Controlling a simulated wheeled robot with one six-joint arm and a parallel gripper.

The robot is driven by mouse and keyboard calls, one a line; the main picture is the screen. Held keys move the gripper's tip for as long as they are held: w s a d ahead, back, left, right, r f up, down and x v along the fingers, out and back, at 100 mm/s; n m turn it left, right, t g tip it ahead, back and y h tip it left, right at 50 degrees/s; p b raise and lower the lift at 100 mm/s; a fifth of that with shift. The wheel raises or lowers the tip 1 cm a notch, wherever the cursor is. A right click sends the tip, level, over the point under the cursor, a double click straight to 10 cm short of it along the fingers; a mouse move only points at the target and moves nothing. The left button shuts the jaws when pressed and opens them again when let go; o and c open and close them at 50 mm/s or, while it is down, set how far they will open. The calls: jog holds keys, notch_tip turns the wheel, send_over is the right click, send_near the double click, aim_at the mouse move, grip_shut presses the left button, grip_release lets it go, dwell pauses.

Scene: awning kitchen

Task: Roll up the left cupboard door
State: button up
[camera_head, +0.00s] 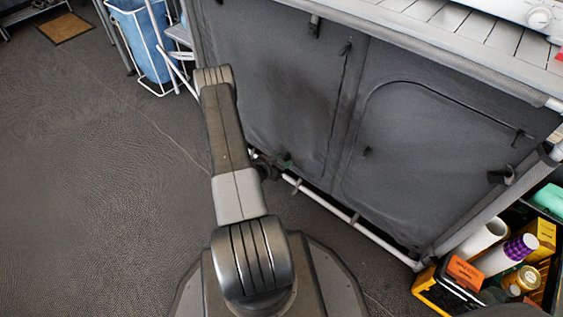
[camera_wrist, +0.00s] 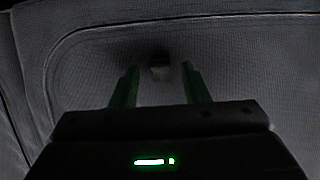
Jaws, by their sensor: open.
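The left cupboard door (camera_head: 275,85) is a dark grey fabric panel that hangs down closed in the head view. My gripper (camera_head: 286,160) is low in front of this door, partly hidden behind my arm. In the wrist view my gripper (camera_wrist: 160,85) is open, with two green fingers pointing at the grey door fabric (camera_wrist: 95,60).
The right cupboard door (camera_head: 425,150) is closed too. A white tube frame (camera_head: 350,217) runs along the cupboard's base. A yellow and black crate (camera_head: 432,291) of goods stands at the lower right. A blue bag on a rack (camera_head: 150,45) stands at the upper left. The floor at left is clear.

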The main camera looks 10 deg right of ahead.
grip_shut()
jog(key=shift+r, duration=0.15)
notch_tip(320, 180, up, 57)
jog(key=p, duration=3)
jog(key=shift+w+r, duration=0.1)
jog(key=shift+r, duration=0.1)
grip_release()
